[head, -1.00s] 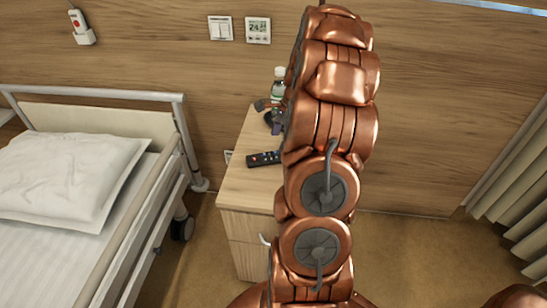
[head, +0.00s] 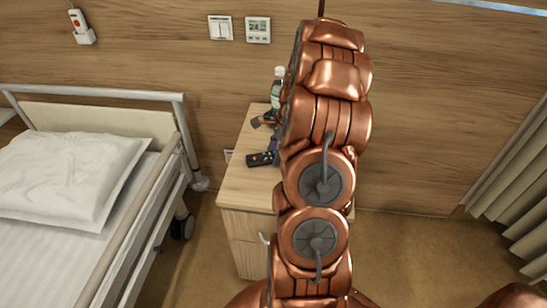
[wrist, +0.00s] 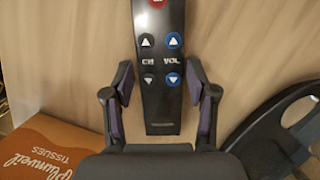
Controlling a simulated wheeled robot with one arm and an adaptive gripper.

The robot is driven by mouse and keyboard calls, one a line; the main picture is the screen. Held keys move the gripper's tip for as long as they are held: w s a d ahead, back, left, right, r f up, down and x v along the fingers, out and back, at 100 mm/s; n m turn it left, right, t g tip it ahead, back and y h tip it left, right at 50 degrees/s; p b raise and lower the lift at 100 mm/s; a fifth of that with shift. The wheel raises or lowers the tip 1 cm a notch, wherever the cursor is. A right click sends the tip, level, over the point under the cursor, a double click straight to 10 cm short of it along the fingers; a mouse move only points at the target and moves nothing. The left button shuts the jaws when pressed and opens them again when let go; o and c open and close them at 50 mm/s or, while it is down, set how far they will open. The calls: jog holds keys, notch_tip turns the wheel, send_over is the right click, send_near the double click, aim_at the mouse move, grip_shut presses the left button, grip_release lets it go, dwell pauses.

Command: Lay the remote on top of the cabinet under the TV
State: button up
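The black remote (head: 261,159) lies on the wooden top of the bedside cabinet (head: 243,188). In the wrist view the remote (wrist: 161,100) stretches up the picture, its CH and VOL buttons showing and its far end cut off. My gripper (wrist: 160,80) is open, with one purple-padded finger on each side of the remote and a small gap at both. In the head view my gripper (head: 272,146) is partly hidden by my arm, just over the remote. Neither a TV nor a cabinet under one is in view.
A clear bottle (head: 277,88) stands at the back of the bedside cabinet. An orange tissue box (wrist: 55,150) is at the wrist view's lower left, a dark curved object (wrist: 275,125) at right. The bed (head: 150,235) is on the left, a curtain (head: 515,185) on the right.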

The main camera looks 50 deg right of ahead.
jog(key=c, duration=0.9)
